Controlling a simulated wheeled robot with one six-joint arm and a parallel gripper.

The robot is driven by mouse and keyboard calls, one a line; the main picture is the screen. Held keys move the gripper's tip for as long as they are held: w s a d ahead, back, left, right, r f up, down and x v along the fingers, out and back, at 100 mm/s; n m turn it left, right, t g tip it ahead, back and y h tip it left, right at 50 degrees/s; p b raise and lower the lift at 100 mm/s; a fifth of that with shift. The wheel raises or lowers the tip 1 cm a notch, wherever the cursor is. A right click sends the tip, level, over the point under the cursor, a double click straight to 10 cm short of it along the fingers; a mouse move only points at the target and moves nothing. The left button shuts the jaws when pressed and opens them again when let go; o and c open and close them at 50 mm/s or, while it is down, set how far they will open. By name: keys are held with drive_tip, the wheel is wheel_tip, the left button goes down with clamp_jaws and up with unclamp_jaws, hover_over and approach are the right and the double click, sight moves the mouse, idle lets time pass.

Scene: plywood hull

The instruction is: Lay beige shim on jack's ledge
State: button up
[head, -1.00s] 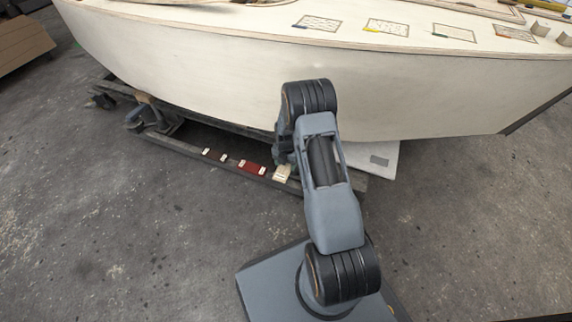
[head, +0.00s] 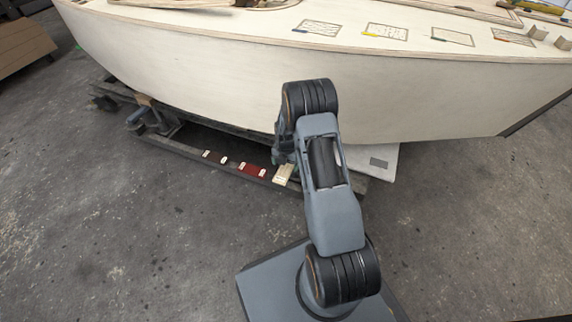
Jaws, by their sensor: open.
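A beige shim (head: 284,174) lies at the right end of a row of small pieces on the dark beam low under the hull. My gripper (head: 284,158) is partly hidden behind my arm, just above and beside the beige shim. It is open, and I cannot tell whether it touches the shim. A jack-like dark fitting (head: 150,118) stands under the hull at the left, small in view. I cannot make out its ledge clearly.
A dark red shim (head: 252,169) and a brown shim (head: 214,158), with pale tags, lie on the beam (head: 180,148) left of the beige one. The pale hull (head: 200,60) overhangs them. A white panel (head: 382,160) lies right of my arm. The concrete floor at front left is clear.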

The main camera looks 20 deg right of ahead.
sight(286, 168)
wheel_tip(286, 168, up, 5)
drive_tip(key=shift+r+p, duration=0.15)
drive_tip(key=shift+p, duration=0.75)
drive_tip(key=s+a+r+m+t, duration=0.1)
drive_tip(key=s+a+r+m, duration=0.25)
drive_tip(key=r+m, duration=0.45)
drive_tip(key=s+a+r+m, duration=0.3)
drive_tip(key=s+r+m, duration=0.15)
drive_tip(key=r, duration=0.75)
drive_tip(key=s+a+r+m, duration=0.2)
drive_tip(key=s+r+m, duration=0.1)
drive_tip(key=s+m, duration=0.4)
drive_tip(key=s+a+r+m+t, duration=0.1)
drive_tip(key=s+a+r+m, duration=0.1)
drive_tip(key=s+m, duration=0.4)
drive_tip(key=shift+s+r+m+t, duration=0.3)
drive_tip(key=shift+s+r+m, duration=0.15)
drive_tip(key=shift+r, duration=0.35)
